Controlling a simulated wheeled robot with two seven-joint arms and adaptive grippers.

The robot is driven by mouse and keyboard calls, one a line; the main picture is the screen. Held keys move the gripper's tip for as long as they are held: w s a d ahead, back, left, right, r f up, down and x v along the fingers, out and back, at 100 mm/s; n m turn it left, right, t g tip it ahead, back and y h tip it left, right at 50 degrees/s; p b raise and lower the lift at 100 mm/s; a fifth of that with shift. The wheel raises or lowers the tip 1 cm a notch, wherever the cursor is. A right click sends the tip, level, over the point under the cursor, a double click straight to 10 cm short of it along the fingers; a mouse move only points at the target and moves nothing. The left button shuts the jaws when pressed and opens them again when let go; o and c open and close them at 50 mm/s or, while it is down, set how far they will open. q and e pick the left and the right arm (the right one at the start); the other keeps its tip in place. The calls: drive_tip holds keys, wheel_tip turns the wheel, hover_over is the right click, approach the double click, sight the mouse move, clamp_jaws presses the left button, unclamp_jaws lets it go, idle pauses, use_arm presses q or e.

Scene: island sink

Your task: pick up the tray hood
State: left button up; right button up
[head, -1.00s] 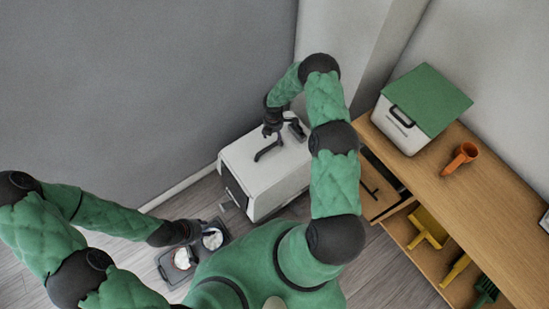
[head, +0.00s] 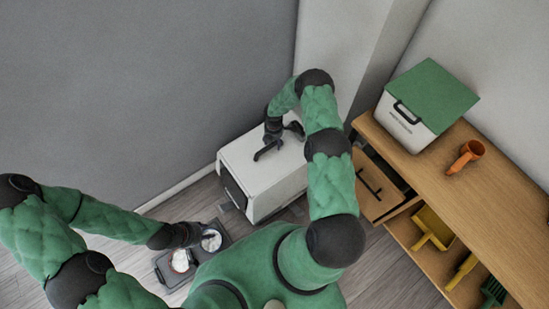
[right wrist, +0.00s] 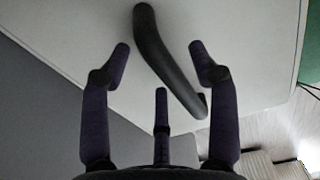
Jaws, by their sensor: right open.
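The tray hood (head: 245,168) is a white box with a dark front panel, standing on the floor below the right arm. A black bar handle (right wrist: 165,60) runs along its white top, and this handle shows in the head view too (head: 266,151). My right gripper (head: 279,137) is just above the hood's top beside the handle. In the right wrist view its fingers (right wrist: 157,58) are spread open, with the handle slanting between and beyond them. Nothing is held. My left gripper (head: 192,233) is low at the left over a dark feeder; its fingers are not clear.
The dark feeder (head: 165,266) with two round bowls lies on the floor near my left gripper. Grey walls close in behind the hood.

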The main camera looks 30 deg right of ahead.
clamp_jaws()
drive_tip(key=shift+r, duration=0.1)
drive_tip(key=shift+r, duration=0.1)
